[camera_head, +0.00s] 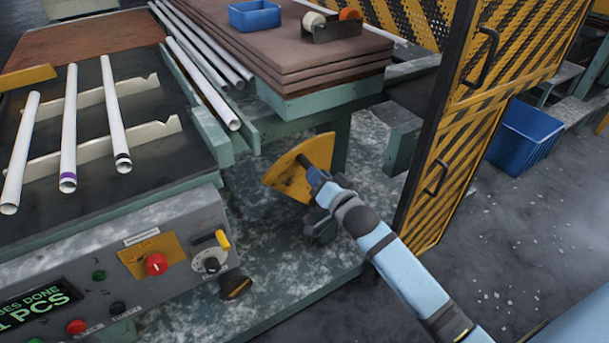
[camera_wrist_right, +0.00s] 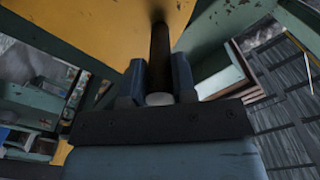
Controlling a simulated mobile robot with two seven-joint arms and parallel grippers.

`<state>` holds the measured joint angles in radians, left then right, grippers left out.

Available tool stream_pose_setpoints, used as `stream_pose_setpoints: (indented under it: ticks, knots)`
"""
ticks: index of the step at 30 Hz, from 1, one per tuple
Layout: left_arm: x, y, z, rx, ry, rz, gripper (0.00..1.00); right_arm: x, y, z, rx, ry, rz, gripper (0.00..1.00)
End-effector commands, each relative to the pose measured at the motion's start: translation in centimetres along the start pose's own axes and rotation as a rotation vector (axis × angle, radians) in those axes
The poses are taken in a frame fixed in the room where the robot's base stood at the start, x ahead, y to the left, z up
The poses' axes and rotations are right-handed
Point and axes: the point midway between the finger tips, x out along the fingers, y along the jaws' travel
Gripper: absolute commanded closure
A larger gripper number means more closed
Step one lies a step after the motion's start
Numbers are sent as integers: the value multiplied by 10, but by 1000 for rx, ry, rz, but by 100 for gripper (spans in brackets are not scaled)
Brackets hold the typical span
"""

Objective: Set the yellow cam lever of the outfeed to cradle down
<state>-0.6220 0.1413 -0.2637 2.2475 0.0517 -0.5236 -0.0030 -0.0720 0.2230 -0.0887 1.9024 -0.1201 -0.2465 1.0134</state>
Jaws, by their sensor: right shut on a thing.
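The yellow cam lever (camera_head: 288,174) is a yellow plate below the outfeed, with a dark handle rod (camera_head: 304,161) sticking out from it. My right gripper (camera_head: 318,181) is at the rod, its arm reaching in from the lower right. In the right wrist view the gripper (camera_wrist_right: 159,82) is shut on the dark rod (camera_wrist_right: 160,50), one finger on each side. The yellow plate (camera_wrist_right: 100,25) fills the upper part of that view. The lever's pivot is hidden. My left gripper is in neither view.
A yellow and black perforated guard door (camera_head: 470,120) stands right of my arm. A control panel (camera_head: 120,265) with knobs and buttons lies to the left. A blue bin (camera_head: 525,135) sits behind the door.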

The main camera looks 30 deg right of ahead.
Motion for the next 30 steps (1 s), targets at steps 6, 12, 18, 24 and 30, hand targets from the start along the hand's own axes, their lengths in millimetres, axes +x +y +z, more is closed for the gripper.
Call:
stream_pose_setpoints:
  ticks: [6,12,18,24,30]
  knots:
    - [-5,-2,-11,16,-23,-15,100,0,16,-28,141,0,1,100]
    - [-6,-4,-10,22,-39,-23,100,0,30,-40,149,1,0,100]
    - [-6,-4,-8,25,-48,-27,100,0,38,-43,148,0,0,100]
    - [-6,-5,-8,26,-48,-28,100,0,39,-44,147,1,0,100]
    - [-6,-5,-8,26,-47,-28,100,0,40,-43,147,0,0,100]
